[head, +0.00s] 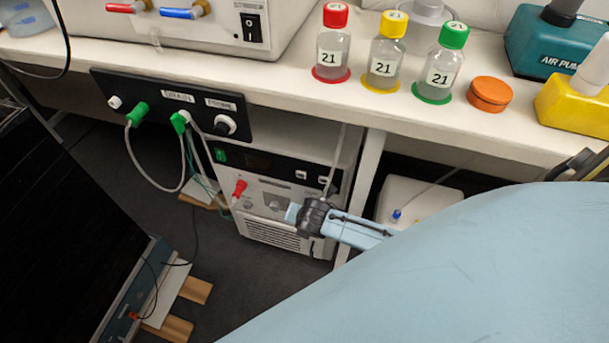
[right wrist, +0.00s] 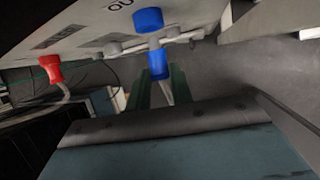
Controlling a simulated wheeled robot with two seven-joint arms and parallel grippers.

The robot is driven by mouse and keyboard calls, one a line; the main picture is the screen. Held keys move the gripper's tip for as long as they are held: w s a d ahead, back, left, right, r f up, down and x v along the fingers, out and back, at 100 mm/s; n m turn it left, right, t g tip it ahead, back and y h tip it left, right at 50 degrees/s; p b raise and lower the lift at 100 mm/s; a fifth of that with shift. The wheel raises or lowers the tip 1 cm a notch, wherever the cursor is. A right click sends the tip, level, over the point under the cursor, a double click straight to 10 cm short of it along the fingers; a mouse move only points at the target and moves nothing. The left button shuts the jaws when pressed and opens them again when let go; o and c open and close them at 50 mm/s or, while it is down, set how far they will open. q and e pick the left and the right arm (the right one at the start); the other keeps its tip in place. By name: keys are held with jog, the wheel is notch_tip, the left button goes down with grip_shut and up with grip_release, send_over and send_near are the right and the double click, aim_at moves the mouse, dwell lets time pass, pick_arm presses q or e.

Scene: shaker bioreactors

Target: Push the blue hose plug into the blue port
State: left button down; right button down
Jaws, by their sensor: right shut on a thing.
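My right gripper (head: 291,213) is in front of the lower cabinet's front panel, under the bench. In the right wrist view, its fingers (right wrist: 161,88) are shut on the blue hose plug (right wrist: 158,64), with a pale hose trailing back between them. The blue port (right wrist: 148,19) is just beyond the plug, on the panel near a partly visible "OU" label. A grey-white piece shows between the two blue parts; I cannot tell whether the plug touches the port. In the head view the gripper hides both. My left gripper is not in view.
A red plug (right wrist: 48,68) with a hose sits on the panel left of the blue port; it also shows in the head view (head: 239,188). The bench leg (head: 364,185) stands right of the cabinet (head: 273,240). Several hoses hang from the black panel (head: 155,95).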

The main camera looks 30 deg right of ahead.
jog(key=shift+p, duration=0.3)
jog(key=shift+w+d, duration=0.4)
jog(key=shift+d, duration=0.1)
dwell(0.9)
jog(key=shift+p, duration=0.6)
jog(key=shift+w+d, duration=0.4)
jog(key=shift+d, duration=0.05)
dwell(0.5)
